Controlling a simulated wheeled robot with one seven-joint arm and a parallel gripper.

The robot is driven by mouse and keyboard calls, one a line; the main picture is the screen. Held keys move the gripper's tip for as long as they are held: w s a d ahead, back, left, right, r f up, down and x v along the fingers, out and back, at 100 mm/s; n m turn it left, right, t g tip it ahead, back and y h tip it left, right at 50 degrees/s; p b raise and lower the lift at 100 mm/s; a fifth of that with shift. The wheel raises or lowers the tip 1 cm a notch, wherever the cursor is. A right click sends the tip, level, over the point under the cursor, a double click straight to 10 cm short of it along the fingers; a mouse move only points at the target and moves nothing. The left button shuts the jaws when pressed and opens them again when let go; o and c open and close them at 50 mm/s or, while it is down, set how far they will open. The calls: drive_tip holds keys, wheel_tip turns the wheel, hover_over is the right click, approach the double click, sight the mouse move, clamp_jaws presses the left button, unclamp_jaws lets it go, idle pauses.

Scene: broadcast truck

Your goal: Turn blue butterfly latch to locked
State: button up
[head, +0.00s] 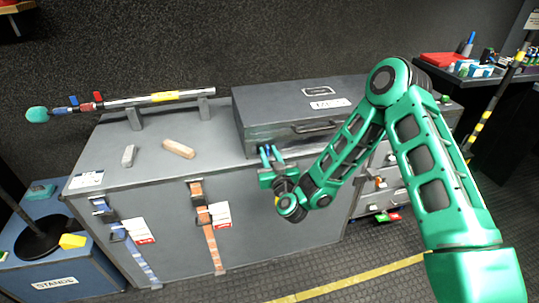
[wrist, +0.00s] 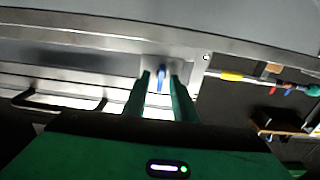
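The blue butterfly latch (wrist: 161,76) sits on a pale metal plate on the front of a grey case (head: 275,128), left of its handle in the head view. In the wrist view its blue wing stands between the two green fingers of my gripper (wrist: 161,84). A gap shows on each side of the wing, so my gripper is open around the latch and not clamped on it. In the head view my gripper (head: 271,152) is at the case's lower left front, and its fingers largely hide the latch.
The case rests on a large grey trunk (head: 170,225) with blue and orange straps. Its handle (head: 316,126) is right of my gripper. A tan block (head: 179,149), a grey block (head: 129,156) and a pole on supports (head: 160,98) occupy the trunk top at left.

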drive_tip(key=shift+c, duration=0.6)
clamp_jaws()
drive_tip(key=shift+m, duration=0.3)
drive_tip(key=m, duration=1.7)
drive_tip(key=shift+w+d+f, duration=0.15)
drive_tip(key=shift+d+f, duration=0.15)
drive_tip(key=shift+d, duration=0.05)
drive_tip(key=shift+m, duration=0.3)
